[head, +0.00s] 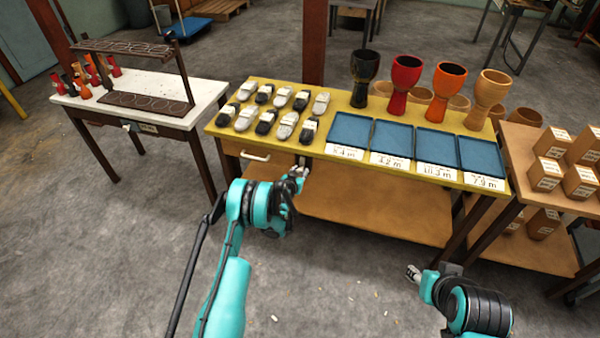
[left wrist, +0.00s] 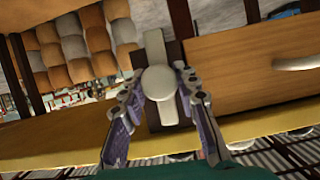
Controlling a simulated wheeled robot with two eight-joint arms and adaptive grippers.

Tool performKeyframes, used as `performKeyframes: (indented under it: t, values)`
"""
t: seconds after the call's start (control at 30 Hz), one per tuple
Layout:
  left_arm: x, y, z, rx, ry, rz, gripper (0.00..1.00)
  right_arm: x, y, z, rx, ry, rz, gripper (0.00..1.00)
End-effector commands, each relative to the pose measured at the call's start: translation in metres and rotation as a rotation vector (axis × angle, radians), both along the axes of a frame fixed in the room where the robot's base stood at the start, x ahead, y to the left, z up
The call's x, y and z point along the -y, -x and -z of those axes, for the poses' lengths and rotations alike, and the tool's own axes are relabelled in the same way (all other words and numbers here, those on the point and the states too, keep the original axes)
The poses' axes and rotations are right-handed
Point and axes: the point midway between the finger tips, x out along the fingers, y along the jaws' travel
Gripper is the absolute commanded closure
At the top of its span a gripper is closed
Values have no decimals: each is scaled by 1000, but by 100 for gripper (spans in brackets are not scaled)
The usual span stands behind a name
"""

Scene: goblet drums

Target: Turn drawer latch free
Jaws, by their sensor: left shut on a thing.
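The drawer (head: 240,153) is under the left end of the yellow-topped table and looks closed. Its pale handle (head: 255,156) also shows in the left wrist view (left wrist: 297,63). The latch (left wrist: 158,83) is a pale bar with a round hub on a dark plate beside the drawer front (left wrist: 250,75). The bar runs roughly square to the yellow table edge. My left gripper (left wrist: 160,88) has its fingers on either side of the latch and is shut on it; in the head view it (head: 297,176) hides most of the latch. My right gripper (head: 413,272) is low, away from the table; its jaw opening is unclear.
The yellow tabletop (head: 345,102) holds several shakers, blue trays (head: 390,138) with number cards, and goblet drums (head: 405,85). A white-topped table (head: 140,90) stands left, a table with brown boxes (head: 545,175) right. The floor in front is mostly clear.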

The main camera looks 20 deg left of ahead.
Motion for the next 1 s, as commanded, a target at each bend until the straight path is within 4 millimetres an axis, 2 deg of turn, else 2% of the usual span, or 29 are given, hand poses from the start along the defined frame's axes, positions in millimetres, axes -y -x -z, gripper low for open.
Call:
performKeyframes:
  t: [0.63,0.67,0.7,0.73,1.0]
  values:
    - [0,0,0,-2,51,0,99,0,0,0,0,0,0,60]
    - [0,0,0,-2,51,0,65,0,0,0,0,0,0,60]
    - [0,0,0,-2,51,0,54,0,0,0,0,0,0,60]
    - [0,0,0,-2,51,0,48,0,0,0,0,0,0,60]
    - [0,0,0,-2,50,0,48,0,0,0,0,0,0,60]
